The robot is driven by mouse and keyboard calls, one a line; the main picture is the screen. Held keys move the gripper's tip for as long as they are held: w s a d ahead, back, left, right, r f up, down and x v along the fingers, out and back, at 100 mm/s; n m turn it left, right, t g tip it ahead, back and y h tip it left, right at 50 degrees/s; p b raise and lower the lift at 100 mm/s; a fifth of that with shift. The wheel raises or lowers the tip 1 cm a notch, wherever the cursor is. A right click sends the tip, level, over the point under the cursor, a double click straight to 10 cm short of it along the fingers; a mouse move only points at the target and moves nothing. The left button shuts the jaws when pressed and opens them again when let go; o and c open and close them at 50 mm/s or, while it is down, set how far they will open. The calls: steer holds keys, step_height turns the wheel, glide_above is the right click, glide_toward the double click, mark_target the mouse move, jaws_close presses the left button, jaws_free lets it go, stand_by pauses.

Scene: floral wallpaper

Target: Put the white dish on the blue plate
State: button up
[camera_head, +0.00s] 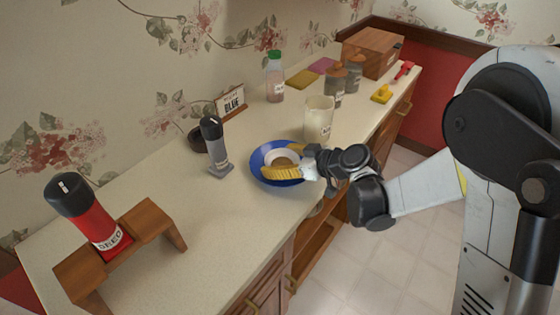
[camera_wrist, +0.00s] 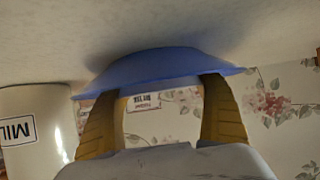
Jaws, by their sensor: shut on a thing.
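The blue plate (camera_head: 257,160) stands on the counter in the head view. The white dish (camera_head: 270,157), a small round bowl with a tan-looking inside, shows within the plate's rim. My gripper (camera_head: 281,160) reaches in from the right with its yellow fingers spread on either side of the dish, shut on it. In the wrist view the blue plate (camera_wrist: 160,70) is seen from its outer side, and both fingers run up to its rim. Their tips and the dish are hidden there. I cannot tell whether the dish touches the plate.
A white mug-like container (camera_head: 318,119) stands just behind the plate, and a grey shaker (camera_head: 215,147) stands to its left. A red shaker (camera_head: 92,222) is on a wooden stand (camera_head: 149,221) at front left. Jars and a wooden box (camera_head: 373,50) are farther back.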

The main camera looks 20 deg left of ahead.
steer(key=shift+s+d+f, duration=0.15)
steer(key=shift+s+f, duration=0.1)
steer(key=shift+f, duration=0.35)
steer(key=o, duration=1.1)
steer(key=shift+r, duration=0.1)
steer(key=shift+r, duration=0.3)
steer(key=p+v, duration=0.1)
steer(key=v, duration=0.3)
steer(key=p+v, duration=0.2)
steer(key=v, duration=0.1)
steer(key=p+v, duration=0.1)
steer(key=v, duration=0.3)
steer(key=shift+w+d+r+p, duration=0.25)
steer(key=shift+r+p, duration=0.1)
steer(key=shift+r, duration=0.2)
steer(key=shift+d, duration=0.1)
